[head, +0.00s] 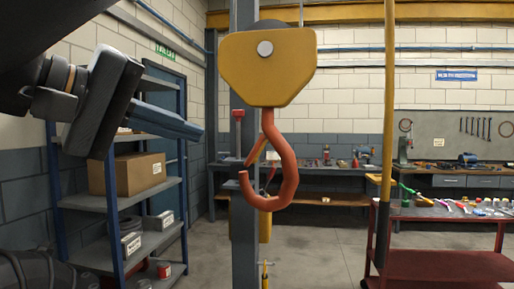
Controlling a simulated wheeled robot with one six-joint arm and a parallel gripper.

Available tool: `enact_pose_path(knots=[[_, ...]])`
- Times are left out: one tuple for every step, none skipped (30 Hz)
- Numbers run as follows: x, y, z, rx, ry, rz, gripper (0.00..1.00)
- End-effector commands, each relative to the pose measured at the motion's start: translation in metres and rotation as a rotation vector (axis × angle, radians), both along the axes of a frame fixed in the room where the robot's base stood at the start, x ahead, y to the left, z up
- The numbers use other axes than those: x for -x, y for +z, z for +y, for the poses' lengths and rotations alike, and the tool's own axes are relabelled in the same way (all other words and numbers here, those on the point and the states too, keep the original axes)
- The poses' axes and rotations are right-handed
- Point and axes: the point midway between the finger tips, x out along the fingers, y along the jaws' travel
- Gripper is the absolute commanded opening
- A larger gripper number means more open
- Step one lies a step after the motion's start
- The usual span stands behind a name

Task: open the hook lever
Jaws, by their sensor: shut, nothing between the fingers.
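A large red-orange hook (288,165) hangs from a yellow block (267,65) in the middle of the head view. A red-handled upright piece (238,118) shows behind the hook, at the grey post. My gripper (199,132) is at the left, pointing right. Its blue-grey fingers are shut and empty. The tips are apart from the hook in the picture, up and left of its tip.
A blue shelf unit with a cardboard box (127,174) stands behind my gripper at the left. A grey post (244,230) rises behind the hook. A yellow pole (390,90) and a red cart (445,266) with tools stand at the right. Workbenches line the back wall.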

Motion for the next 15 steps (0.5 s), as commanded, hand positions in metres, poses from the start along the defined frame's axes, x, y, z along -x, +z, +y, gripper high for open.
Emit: enact_pose_path(knots=[[0.000,0.000,0.000,0.000,-0.001,-0.001,0.00],[0.000,0.000,0.000,0.001,0.000,-0.001,0.00],[0.000,0.000,0.000,0.000,-0.001,0.001,0.00],[0.000,0.000,0.000,0.001,-0.001,0.001,0.00],[0.000,0.000,0.000,0.001,-0.001,0.001,0.00],[0.000,-0.001,0.000,0.001,-0.001,0.001,0.00],[0.000,-0.001,0.000,0.001,-0.001,0.001,0.00],[-0.001,-0.001,-0.001,0.001,0.000,0.002,0.00],[-0.001,-0.001,-0.001,0.001,-0.001,0.002,0.00],[-0.002,-0.001,-0.002,0.001,-0.001,0.002,0.00],[-0.004,-0.002,-0.003,0.001,-0.001,0.002,0.00],[-0.006,-0.002,-0.005,0.002,-0.002,0.002,0.00],[-0.008,-0.003,-0.008,0.002,-0.003,0.003,0.00],[-0.011,-0.004,-0.010,0.002,-0.003,0.003,0.00],[-0.016,-0.005,-0.014,0.002,-0.004,0.003,0.00]])
